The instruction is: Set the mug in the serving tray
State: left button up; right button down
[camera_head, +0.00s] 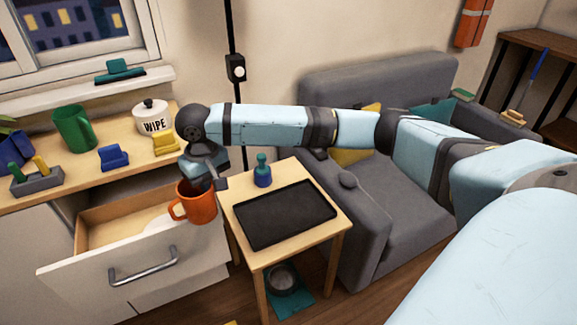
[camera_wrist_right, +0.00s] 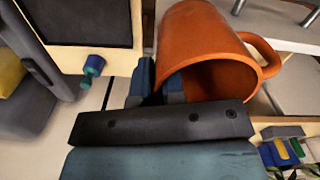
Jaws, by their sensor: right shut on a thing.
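An orange mug (camera_head: 197,204) is held by my right gripper (camera_head: 206,184) in the head view, above the right end of the open drawer. The mug is upright, its handle to the left. In the right wrist view the mug (camera_wrist_right: 206,50) fills the upper middle, with the fingers (camera_wrist_right: 158,84) shut on its rim and wall. The black serving tray (camera_head: 285,214) lies flat and empty on the small wooden table, to the right of the mug. The tray also shows in the right wrist view (camera_wrist_right: 84,20). My left gripper is not in view.
A blue-green bottle (camera_head: 263,170) stands on the small table (camera_head: 240,240) behind the tray. The open drawer (camera_head: 120,262) is left of the table. A grey armchair (camera_head: 400,190) stands right.

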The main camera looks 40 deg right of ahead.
aim_at(265, 222)
jog(key=l+u, duration=0.2)
jog(key=l, duration=0.55)
jog(key=i+l, duration=0.2)
jog(key=l, duration=0.15)
jog(key=i+l+u, duration=0.15)
jog(key=l, duration=0.2)
jog(key=i, duration=0.05)
